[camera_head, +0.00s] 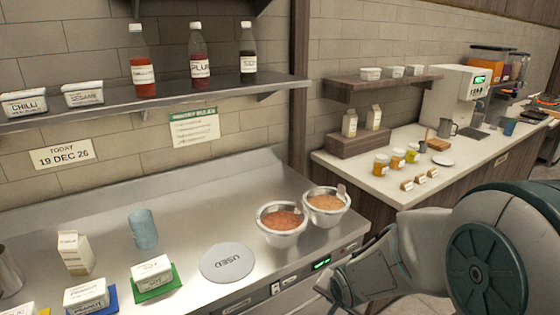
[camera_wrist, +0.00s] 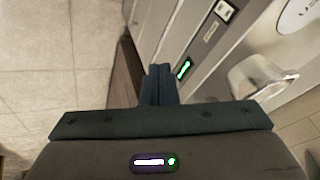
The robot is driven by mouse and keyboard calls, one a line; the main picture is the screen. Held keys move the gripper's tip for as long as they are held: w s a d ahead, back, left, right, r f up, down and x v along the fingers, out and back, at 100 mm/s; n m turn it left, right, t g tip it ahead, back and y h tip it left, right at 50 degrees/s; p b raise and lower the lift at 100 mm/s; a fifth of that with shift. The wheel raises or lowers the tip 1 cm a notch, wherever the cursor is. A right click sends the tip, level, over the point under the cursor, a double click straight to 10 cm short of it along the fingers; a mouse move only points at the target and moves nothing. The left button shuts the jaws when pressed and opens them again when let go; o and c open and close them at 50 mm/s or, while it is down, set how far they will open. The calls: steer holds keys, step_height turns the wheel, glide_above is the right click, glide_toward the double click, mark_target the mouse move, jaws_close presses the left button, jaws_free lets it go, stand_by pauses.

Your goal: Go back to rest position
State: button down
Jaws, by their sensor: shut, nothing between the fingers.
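My gripper (camera_wrist: 158,72) shows in the wrist view with its two dark fingers together and nothing between them. It hangs clear of the counter front, with floor to its left and the steel panel to its right. In the head view my arm fills the lower right, beside the counter's front edge, and the fingertips cannot be made out. Two metal sauce wells (camera_head: 282,238) (camera_head: 326,216) holding reddish and orange-brown sauce sit at the counter's right end, left of my arm.
A grey disc marked USED (camera_head: 228,262) lies on the steel counter (camera_head: 190,215). A blue cup (camera_head: 143,229), a carton (camera_head: 75,253) and labelled tubs (camera_head: 152,273) stand further left. Bottles (camera_head: 199,62) line the shelf. A second counter (camera_head: 375,187) stands behind my arm.

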steer(key=s+d+r+n+g, duration=0.2)
steer(key=s+r+n, duration=0.4)
steer(key=s+r, duration=0.6)
steer(key=s, duration=0.3)
steer(key=shift+d+n+g, duration=0.15)
steer(key=shift+n+g, duration=0.25)
